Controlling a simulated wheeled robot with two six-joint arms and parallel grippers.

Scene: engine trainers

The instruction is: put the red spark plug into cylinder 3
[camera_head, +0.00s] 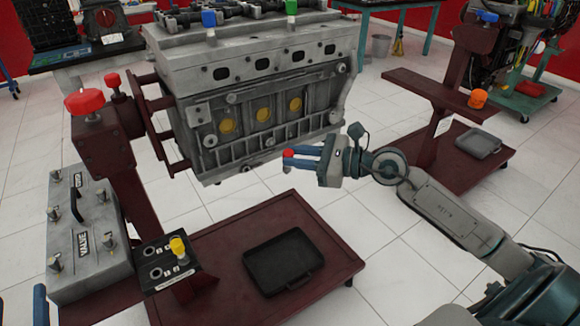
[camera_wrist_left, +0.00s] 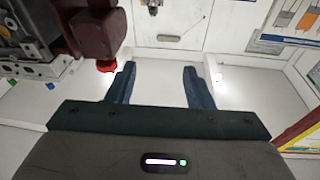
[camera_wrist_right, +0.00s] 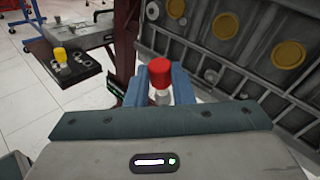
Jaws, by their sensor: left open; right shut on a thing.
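The red spark plug (camera_head: 288,154) is held in my right gripper (camera_head: 303,158), in front of the lower right side of the grey engine block (camera_head: 262,62). In the right wrist view, its red cap (camera_wrist_right: 160,71) stands between the two blue fingers, with a pale body below. A green-capped plug (camera_head: 208,18) and a blue-capped plug (camera_head: 291,7) stand on the engine's top. Cylinder 3 cannot be picked out; no cylinder numbers are readable. My left gripper (camera_wrist_left: 158,84) shows in the left wrist view, its fingers apart with nothing between them.
A yellow-capped plug (camera_head: 177,246) stands in a black holder (camera_head: 163,272). A black tray (camera_head: 284,262) lies on the dark red stand base (camera_head: 225,255). Red knobs (camera_head: 85,101) rise at left. Another stand with an orange cup (camera_head: 478,98) is at right. White floor lies between.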

